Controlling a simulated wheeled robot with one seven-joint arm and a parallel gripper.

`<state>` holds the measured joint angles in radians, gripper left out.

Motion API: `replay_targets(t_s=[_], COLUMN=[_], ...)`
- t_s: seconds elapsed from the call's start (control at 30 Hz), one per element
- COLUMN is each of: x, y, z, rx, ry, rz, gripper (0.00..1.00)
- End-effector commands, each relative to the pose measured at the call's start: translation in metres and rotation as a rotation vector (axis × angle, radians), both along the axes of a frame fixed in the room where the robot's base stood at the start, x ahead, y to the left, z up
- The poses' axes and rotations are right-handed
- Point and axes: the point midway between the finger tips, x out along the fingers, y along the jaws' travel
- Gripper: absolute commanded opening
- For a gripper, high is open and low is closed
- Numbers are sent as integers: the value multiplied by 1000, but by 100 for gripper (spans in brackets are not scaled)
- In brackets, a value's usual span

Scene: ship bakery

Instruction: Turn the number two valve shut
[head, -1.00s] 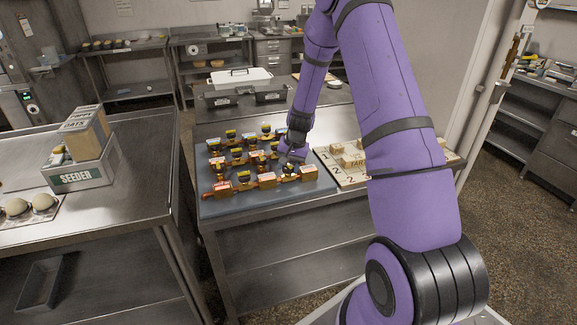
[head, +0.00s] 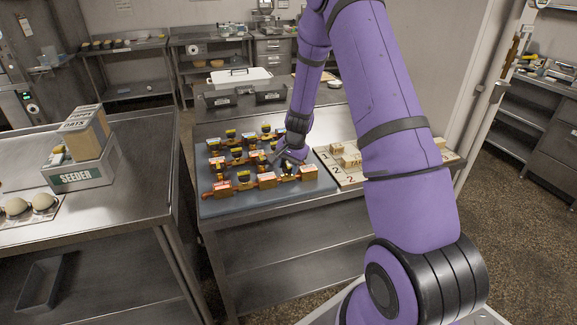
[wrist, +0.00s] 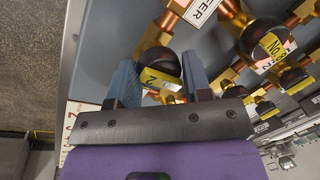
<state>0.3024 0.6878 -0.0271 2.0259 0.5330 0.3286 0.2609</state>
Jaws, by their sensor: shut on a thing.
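My gripper (head: 280,158) is low over the blue-grey valve board (head: 205,207). In the wrist view my gripper's two blue-grey fingers (wrist: 160,61) stand on either side of a round black valve knob (wrist: 157,66) and are shut on it. A yellow tag on this knob shows a 2; the rest of its lettering is partly hidden. The knob sits on copper-coloured pipework. In the head view my gripper and wrist hide much of the held valve.
Several similar black knobs with yellow tags stand close by, one at the upper right of the wrist view (wrist: 266,42). A board with numbered squares and pale blocks (head: 345,180) lies to the right. The seeder box (head: 82,176) stands on the left table.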

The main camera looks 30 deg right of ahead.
Motion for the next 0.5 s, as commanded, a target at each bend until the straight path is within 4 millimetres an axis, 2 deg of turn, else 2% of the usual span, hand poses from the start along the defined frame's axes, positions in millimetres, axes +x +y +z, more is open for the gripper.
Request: replay_targets(t_s=[0.13, 0.17, 0.23, 0.5], x=[-3, -3, -2, -1], y=[-2, -2, -2, -1], z=[-2, -2, -1, 0], rx=[0, 0, 1, 0], ry=[6, 6, 5, 2], rz=[-4, -4, -4, -1], gripper=[21, 52, 68, 69])
